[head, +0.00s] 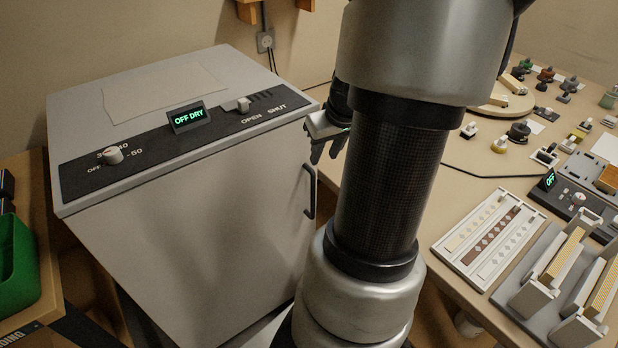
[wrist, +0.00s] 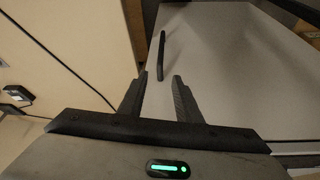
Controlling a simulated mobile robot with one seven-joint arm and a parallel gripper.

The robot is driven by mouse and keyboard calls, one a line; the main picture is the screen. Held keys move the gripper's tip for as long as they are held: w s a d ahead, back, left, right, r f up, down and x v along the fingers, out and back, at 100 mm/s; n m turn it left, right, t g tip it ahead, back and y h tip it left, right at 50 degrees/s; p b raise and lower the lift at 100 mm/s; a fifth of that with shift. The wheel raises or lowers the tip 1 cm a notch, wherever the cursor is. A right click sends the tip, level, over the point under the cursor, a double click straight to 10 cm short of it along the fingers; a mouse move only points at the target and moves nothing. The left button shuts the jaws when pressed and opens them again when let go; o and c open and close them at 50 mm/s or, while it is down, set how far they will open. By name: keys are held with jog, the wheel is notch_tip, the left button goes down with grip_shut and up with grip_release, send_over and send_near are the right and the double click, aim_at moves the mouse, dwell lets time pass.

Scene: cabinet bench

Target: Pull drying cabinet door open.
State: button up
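The drying cabinet (head: 190,245) is a light grey box on the left in the head view, with a dark control panel on top reading "OFF DRY". Its door looks shut. A dark vertical bar handle (head: 310,190) sits at the door's right edge. My gripper (head: 328,150) is just above and right of the handle in the head view, partly hidden by my arm. The door face (wrist: 225,70) fills the right side.
A bench (head: 460,165) with trays, knobs and small parts stands to the right of the cabinet. A green bin (head: 18,268) sits at the far left. A wall socket (head: 265,40) with a cable is behind the cabinet.

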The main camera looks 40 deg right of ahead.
aim_at(314, 178)
jog(key=b+x, duration=0.4)
jog(key=x, duration=1.2)
jog(key=shift+f, duration=0.25)
jog(key=shift+c, duration=0.4)
grip_shut()
